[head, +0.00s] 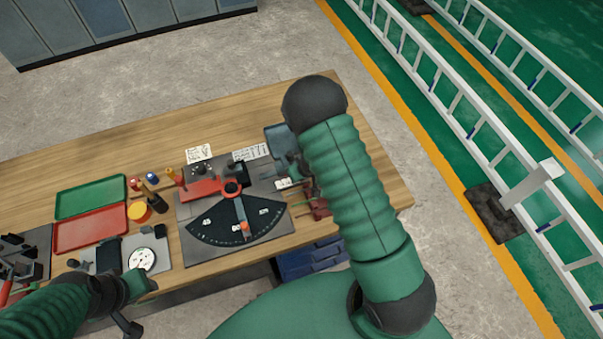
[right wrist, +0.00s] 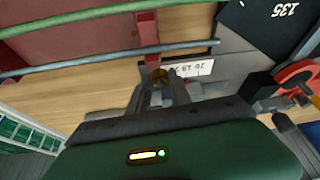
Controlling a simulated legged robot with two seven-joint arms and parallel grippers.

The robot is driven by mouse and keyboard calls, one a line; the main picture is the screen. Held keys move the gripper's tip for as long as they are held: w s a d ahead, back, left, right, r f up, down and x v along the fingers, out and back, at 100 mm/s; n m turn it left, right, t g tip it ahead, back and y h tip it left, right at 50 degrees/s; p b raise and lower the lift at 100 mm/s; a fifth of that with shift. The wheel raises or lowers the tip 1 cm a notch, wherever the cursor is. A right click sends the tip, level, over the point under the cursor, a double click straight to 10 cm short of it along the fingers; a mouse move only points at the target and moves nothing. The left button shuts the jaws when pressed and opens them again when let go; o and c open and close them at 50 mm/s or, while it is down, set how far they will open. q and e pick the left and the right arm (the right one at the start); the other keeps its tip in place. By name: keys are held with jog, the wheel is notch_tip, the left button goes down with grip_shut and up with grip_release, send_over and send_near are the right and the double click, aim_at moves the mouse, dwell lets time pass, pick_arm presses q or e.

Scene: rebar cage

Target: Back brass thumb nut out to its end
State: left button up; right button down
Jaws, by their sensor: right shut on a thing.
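The brass thumb nut (right wrist: 160,76) shows in the right wrist view as a small brownish-gold round piece between the fingertips. My right gripper (right wrist: 161,88) is shut on it. The nut's thread and how far it sits along it cannot be made out. In the head view my right arm hides the nut and most of that gripper. My left gripper (head: 129,323) is low at the left in the head view, near the bench's front edge and away from the nut; its jaws are not clear.
Grey-green rods (right wrist: 110,58) and a red block (right wrist: 148,28) lie just beyond the right fingertips. A number strip (right wrist: 190,69) is beside them. On the bench are a dark scale plate (head: 212,232), a green tray (head: 90,197), a red tray (head: 90,230) and a dial gauge (head: 142,259).

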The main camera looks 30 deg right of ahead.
jog(key=shift+w+r+n+p, duration=0.1)
jog(key=shift+r+n+p, duration=0.2)
jog(key=shift+n+p, duration=0.25)
jog(key=n+y+p, duration=0.1)
jog(key=n+p, duration=0.1)
jog(key=p, duration=0.1)
jog(key=n+y+p, duration=0.1)
jog(key=n+p, duration=0.1)
jog(key=p, duration=0.2)
jog(key=shift+w+d+r+n, duration=0.1)
jog(key=shift+d+n, duration=0.25)
jog(key=shift+f+n+g+y+p, duration=0.2)
jog(key=shift+n+g+y+p, duration=0.1)
jog(key=shift+n+p, duration=0.4)
jog(key=c, duration=1.4)
grip_release()
jog(key=shift+c, duration=0.2)
jog(key=shift+o, duration=1.3)
jog(key=shift+f, duration=0.15)
